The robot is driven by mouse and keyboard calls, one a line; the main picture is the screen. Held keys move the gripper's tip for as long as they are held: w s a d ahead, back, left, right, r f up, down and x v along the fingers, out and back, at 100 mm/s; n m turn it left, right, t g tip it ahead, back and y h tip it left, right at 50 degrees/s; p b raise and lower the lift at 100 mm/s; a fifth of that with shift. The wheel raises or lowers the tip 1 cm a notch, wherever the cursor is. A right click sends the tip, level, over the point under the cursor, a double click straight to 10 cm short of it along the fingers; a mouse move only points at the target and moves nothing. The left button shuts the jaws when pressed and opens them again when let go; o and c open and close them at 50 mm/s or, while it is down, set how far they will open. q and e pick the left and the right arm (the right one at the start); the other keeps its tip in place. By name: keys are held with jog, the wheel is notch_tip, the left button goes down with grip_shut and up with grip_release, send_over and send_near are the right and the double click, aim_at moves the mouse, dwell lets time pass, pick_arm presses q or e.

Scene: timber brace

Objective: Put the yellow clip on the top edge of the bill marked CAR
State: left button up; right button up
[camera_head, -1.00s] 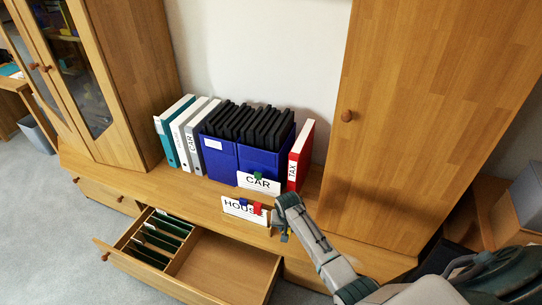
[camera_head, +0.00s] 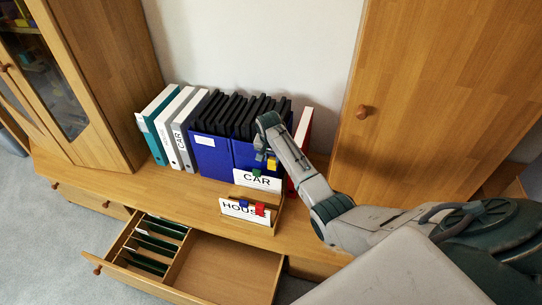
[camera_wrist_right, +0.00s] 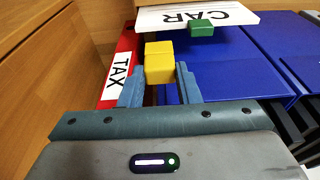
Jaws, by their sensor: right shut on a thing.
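The white bill marked CAR (camera_head: 255,182) stands upright in front of the blue file boxes, with a green clip (camera_head: 256,172) on its top edge. My right gripper (camera_head: 266,160) is shut on the yellow clip (camera_head: 271,165) and holds it close to that top edge, right of the green clip. In the right wrist view the yellow clip (camera_wrist_right: 159,66) is between the two fingers, and the CAR bill (camera_wrist_right: 175,16) is just beyond it. I cannot tell whether clip and bill touch. My left gripper is not in view.
The bill marked HOUSE (camera_head: 232,212) stands in front, with a blue clip (camera_head: 243,203) and a red clip (camera_head: 260,209). A red TAX binder (camera_wrist_right: 118,68) is close beside my right gripper. Blue boxes (camera_head: 212,158) hold black files. A drawer (camera_head: 225,285) is open below.

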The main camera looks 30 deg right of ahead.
aim_at(271, 169)
jog(key=shift+w+p, duration=0.1)
jog(key=shift+p, duration=0.2)
jog(key=shift+r+p, duration=0.1)
jog(key=shift+p, duration=0.2)
jog(key=b+x, duration=0.1)
jog(key=x, duration=0.2)
jog(key=shift+s+a+b, duration=0.25)
jog(key=shift+a+b, duration=0.05)
jog(key=shift+b, duration=0.05)
jog(key=shift+b+x, duration=0.5)
jog(key=shift+x, duration=0.4)
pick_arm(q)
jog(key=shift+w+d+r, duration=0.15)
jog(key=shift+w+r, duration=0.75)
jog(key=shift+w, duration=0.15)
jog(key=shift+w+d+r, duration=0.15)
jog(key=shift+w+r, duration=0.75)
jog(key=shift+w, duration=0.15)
pick_arm(e)
jog(key=shift+s+a+f, duration=0.1)
jog(key=shift+s+f, duration=0.05)
jog(key=shift+f, duration=0.35)
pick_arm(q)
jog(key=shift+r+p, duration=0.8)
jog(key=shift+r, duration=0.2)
pick_arm(e)
jog(key=shift+r, duration=0.1)
